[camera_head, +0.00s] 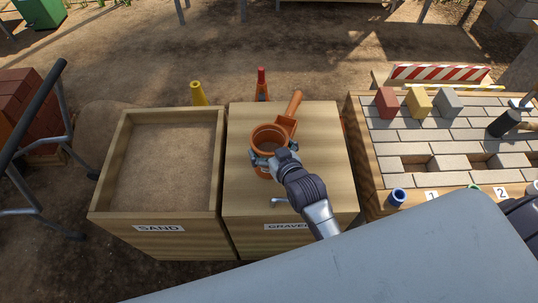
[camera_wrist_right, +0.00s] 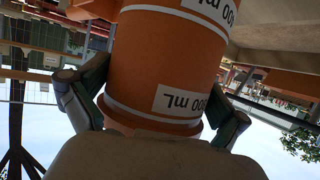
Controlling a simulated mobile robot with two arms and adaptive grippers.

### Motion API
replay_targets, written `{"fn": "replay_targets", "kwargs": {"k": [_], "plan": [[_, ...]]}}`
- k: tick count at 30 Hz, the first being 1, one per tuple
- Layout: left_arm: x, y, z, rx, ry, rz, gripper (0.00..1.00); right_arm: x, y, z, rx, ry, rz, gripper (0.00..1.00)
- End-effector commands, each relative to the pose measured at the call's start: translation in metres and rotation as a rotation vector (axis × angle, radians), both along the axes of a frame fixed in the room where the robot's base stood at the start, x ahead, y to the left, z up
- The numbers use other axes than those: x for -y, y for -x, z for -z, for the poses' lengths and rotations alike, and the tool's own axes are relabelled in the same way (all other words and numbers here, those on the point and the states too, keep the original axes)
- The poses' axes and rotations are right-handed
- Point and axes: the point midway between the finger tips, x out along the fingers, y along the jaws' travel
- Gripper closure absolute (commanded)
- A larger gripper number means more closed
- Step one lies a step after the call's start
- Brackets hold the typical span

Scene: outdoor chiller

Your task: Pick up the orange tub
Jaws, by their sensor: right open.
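The orange tub (camera_head: 267,131) stands upright on the wooden top marked GRAVEL (camera_head: 245,190). It is open at the top. My right gripper (camera_head: 266,160) is at its near side, low on the body. In the right wrist view the tub (camera_wrist_right: 170,62) fills the middle, with white bands and labels reading 00 mL. My right gripper's two fingers (camera_wrist_right: 152,112) are open, one on each side of the tub. I cannot tell whether they touch it. My left gripper is not in view.
An orange scoop (camera_head: 288,116) lies right behind the tub, close to it. A sand box (camera_head: 165,165) is on the left. Cones (camera_head: 262,85) stand behind. The GRAVEL top's left and right sides are clear.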

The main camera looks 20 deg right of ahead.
Motion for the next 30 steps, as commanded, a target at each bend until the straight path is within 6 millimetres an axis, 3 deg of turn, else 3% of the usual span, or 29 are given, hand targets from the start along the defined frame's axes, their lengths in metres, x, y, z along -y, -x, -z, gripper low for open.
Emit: {"fn": "replay_targets", "kwargs": {"k": [9, 22, 30], "plan": [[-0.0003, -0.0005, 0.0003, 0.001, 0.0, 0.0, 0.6, -0.0007, -0.0069, 0.003, 0.0, 0.0, 0.0, 0.0], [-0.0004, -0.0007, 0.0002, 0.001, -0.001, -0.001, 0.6, -0.0006, -0.0065, 0.0031, -0.001, 0.0, 0.0, 0.7], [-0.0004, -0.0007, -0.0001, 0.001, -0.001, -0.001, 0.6, -0.0007, -0.0077, -0.0006, 0.006, -0.001, 0.0, 0.71]]}}
